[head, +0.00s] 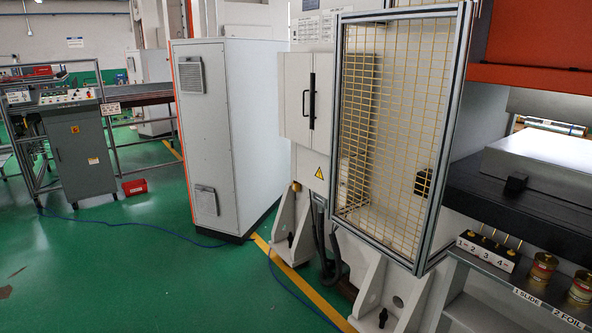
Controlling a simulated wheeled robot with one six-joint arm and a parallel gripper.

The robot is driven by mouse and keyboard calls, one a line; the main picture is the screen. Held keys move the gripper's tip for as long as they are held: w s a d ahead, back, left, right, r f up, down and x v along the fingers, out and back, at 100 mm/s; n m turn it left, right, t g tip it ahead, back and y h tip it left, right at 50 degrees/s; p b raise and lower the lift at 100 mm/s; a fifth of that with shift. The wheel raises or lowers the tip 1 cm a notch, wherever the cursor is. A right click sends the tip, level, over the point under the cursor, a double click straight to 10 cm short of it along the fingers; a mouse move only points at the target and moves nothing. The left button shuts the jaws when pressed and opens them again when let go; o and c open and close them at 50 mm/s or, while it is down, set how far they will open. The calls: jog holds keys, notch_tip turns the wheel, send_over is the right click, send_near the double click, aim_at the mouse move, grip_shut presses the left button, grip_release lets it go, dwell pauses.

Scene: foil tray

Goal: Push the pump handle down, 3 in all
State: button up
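I cannot make out a pump handle in the head view. My gripper is not in view. At the lower right, a block with several upright brass-coloured pins (489,249) sits on a grey shelf, with the numbers 1 to 4 on its white front. Two gold and red tins (543,268) stand to the right of it, the nearer one partly cut off by the frame edge. Labels reading 1 SLIDE (526,298) and 2 FOIL (568,320) are on the shelf's front edge.
A yellow mesh guard (398,120) in a metal frame stands left of the shelf, on a large press. A white cabinet (225,130) stands left of it. A grey control desk (80,150) and a red box (135,187) are farther left. Green floor (120,270) is open at lower left, crossed by a blue cable.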

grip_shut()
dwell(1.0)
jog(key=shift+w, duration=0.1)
